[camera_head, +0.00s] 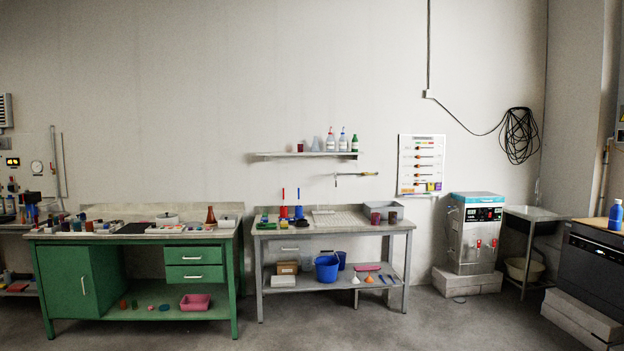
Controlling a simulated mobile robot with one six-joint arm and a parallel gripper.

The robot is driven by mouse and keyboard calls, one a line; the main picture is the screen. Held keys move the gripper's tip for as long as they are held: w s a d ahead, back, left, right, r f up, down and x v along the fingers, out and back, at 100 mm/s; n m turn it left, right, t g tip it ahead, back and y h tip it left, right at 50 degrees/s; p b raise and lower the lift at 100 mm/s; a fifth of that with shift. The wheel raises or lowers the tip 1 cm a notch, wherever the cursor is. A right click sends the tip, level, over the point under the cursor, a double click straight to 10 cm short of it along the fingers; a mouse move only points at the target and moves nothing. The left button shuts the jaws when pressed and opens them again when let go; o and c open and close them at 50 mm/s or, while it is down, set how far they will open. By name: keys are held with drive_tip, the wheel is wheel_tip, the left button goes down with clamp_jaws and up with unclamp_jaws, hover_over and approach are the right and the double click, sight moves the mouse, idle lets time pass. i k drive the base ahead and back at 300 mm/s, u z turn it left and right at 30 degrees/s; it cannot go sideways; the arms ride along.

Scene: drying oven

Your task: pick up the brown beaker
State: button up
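Two small dark cups stand at the right end of the grey table (340,226), in front of a grey bin. The left one is a dark red beaker (375,218). The right one looks like a brown beaker (393,217), upright and very small in this view. A brown conical flask (211,215) stands on the green workbench (110,237) further left. My gripper and arm are not in view.
A grey bin (383,208) stands right behind the cups. Blue and red items stand at the grey table's left; its lower shelf holds a blue bucket (327,268). A white-and-teal machine (476,235) and sink (535,213) stand to the right. The foreground floor is clear.

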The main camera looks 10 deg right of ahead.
sight(392, 216)
drive_tip(key=z, duration=0.1)
drive_tip(key=i, duration=1.7)
drive_tip(key=z, duration=0.25)
drive_tip(key=i, duration=1.55)
drive_tip(key=z, duration=0.45)
drive_tip(key=i, duration=1.65)
drive_tip(key=z, duration=0.45)
drive_tip(key=i, duration=1.85)
drive_tip(key=z, duration=0.15)
